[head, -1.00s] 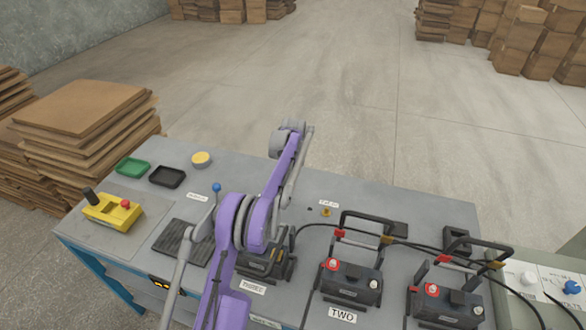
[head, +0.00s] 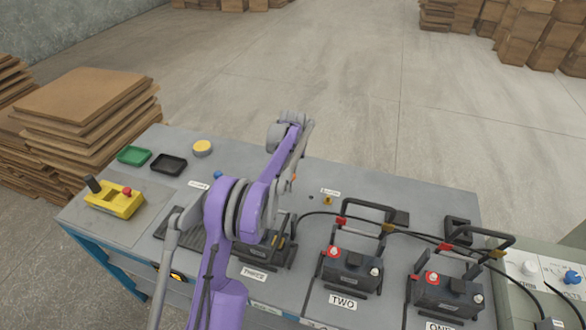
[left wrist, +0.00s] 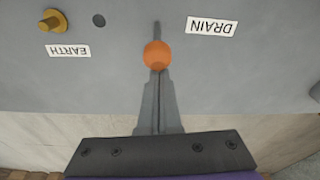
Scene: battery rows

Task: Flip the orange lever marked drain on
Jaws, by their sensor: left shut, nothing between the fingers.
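The orange knob (left wrist: 157,55) of the drain lever shows in the left wrist view, with its thin dark stem behind it on the grey bench top. A DRAIN label (left wrist: 212,27) lies beside it, upside down in this view. My left gripper (left wrist: 157,74) is shut and empty. Its fingertips are right at the knob; I cannot tell whether they touch it. In the head view my purple left arm reaches over the bench and hides most of the gripper. My right gripper is not in view.
A brass stud (left wrist: 53,21) by the EARTH label stands near the lever. Batteries two (head: 352,270) and three (head: 262,248) sit on the bench (head: 420,192), with black cables across it. A blue knob (head: 218,174) and a yellow control box (head: 114,200) are on the left.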

